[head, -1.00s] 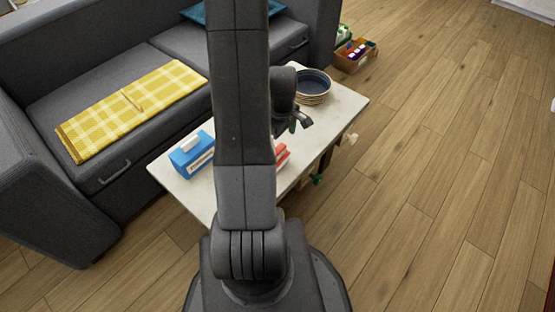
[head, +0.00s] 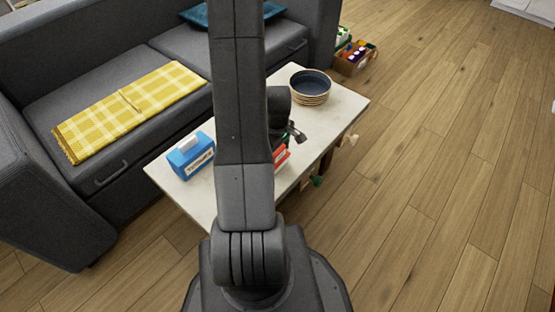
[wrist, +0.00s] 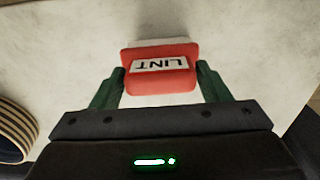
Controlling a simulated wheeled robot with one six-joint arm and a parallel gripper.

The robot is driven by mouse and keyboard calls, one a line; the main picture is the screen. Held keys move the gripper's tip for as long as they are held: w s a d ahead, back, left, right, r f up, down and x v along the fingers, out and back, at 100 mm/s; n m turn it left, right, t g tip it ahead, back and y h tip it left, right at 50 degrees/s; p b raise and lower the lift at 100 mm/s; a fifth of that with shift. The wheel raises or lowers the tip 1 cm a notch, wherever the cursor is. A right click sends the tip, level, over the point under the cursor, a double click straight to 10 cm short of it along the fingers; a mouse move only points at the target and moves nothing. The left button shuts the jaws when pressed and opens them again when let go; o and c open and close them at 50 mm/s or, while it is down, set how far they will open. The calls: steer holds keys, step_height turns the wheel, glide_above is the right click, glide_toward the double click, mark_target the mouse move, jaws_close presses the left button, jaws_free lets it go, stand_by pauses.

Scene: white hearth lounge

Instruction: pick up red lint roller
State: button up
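The red lint roller (wrist: 160,82) has a white label reading LINT, upside down in the wrist view. It lies on the pale table top (wrist: 60,60). My gripper (wrist: 160,90) has its two green fingers apart, one on each side of the roller's near part. I cannot tell whether the fingers touch it. In the head view a red part of the roller (head: 281,157) shows beside my arm, which hides the rest. My gripper (head: 297,134) is low over the table there.
A blue tissue box (head: 191,156) stands on the table left of my arm. A striped round bowl (head: 310,88) stands at the table's far end. A grey sofa with a yellow checked blanket (head: 130,108) is behind. Wooden floor is open on the right.

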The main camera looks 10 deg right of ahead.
steer(key=c, duration=0.6)
steer(key=shift+r+p, duration=1.45)
steer(key=shift+r, duration=3.55)
